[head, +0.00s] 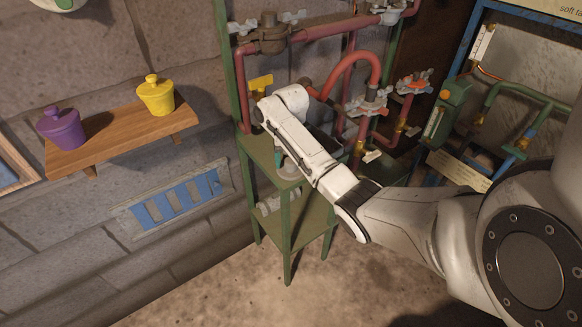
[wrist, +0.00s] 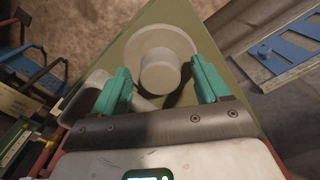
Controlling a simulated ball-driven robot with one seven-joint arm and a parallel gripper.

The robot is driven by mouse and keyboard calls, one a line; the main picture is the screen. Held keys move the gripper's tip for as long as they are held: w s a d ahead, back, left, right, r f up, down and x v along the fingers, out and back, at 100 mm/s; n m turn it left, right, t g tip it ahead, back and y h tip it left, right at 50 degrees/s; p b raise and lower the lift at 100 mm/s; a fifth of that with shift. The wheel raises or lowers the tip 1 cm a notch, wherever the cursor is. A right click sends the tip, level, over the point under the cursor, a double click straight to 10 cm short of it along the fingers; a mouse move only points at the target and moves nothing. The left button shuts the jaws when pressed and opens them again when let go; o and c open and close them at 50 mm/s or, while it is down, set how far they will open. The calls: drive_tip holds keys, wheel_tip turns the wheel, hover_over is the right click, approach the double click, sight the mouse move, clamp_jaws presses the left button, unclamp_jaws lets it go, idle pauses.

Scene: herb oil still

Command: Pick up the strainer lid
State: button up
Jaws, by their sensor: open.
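The strainer lid (wrist: 162,42) appears to be the pale grey round piece in the wrist view, a wide disc with a thick round knob, lying on the green stand top. My gripper (wrist: 161,78) is open, with its teal fingers on either side of the knob and a visible gap at each side. Whether the fingers are down at knob height I cannot tell. In the head view my arm hides most of the stand top; a teal finger of my gripper (head: 278,159) and a pale edge of the lid (head: 289,173) show beside it.
Another pale piece (wrist: 98,84) lies left of the lid, partly behind a finger. Red pipes with valves rise behind the green stand (head: 258,150). A wall shelf (head: 110,142) holds a purple pot (head: 62,129) and a yellow pot (head: 156,97). A blue vent (head: 177,198) is below.

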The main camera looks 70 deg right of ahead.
drive_tip(key=shift+c, duration=0.3)
clamp_jaws()
idle(0.5)
